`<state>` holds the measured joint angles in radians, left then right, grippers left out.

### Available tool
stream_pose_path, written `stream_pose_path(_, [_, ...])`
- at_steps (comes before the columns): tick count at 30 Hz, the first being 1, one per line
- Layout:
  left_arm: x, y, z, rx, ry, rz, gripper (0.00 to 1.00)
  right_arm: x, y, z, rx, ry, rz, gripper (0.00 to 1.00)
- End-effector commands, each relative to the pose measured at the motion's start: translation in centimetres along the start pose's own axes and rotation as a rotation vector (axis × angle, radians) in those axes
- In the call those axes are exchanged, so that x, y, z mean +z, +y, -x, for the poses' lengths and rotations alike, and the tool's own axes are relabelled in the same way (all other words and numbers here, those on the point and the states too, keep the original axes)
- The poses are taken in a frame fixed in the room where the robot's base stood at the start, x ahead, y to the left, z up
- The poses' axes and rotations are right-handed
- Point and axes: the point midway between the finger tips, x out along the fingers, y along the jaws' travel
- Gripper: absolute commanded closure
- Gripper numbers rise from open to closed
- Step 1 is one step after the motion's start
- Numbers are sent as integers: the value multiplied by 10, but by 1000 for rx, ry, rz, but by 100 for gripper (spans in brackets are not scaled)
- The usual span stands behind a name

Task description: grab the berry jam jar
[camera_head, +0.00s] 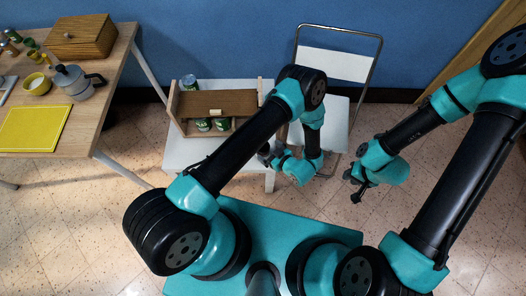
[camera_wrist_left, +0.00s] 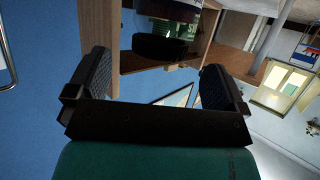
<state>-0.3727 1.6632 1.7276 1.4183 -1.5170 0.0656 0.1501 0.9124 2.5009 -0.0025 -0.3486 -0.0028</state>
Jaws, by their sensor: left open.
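In the left wrist view, a jar (camera_wrist_left: 160,46) with a dark round end and a pale label band shows between the wooden sides of the shelf. Its label is cut off, so I cannot tell if it is the berry jam. My left gripper (camera_wrist_left: 155,62) is open, with its fingers apart on either side of the jar in the picture and no visible contact. In the head view, my left gripper (camera_head: 267,155) is beside the right end of the shelf, partly hidden by my arm. My right gripper (camera_head: 352,186) hangs empty over the floor, its fingers apart.
The wooden shelf (camera_head: 228,103) stands on a white table (camera_head: 190,152). Green-labelled containers (camera_head: 203,125) sit in it, and a can (camera_head: 189,83) stands behind. A chair (camera_head: 337,65) is to the right. A wooden table (camera_head: 85,115) with a yellow board (camera_head: 35,128) is left.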

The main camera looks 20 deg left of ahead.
Motion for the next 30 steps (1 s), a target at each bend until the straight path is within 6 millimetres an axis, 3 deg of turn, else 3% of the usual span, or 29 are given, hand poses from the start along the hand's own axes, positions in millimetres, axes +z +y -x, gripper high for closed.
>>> stream_pose_path(8, [0, 0, -9, -3, -1, 0, 2, 0, 0, 0, 0, 0, 0, 72])
stream_pose_path(18, [0, 0, -48, -2, 0, 1, 2, 0, 0, 0, 0, 0, 0, 72])
stream_pose_path(30, [0, 0, -50, 0, 0, 0, 2, 0, 0, 0, 0, 0, 0, 72])
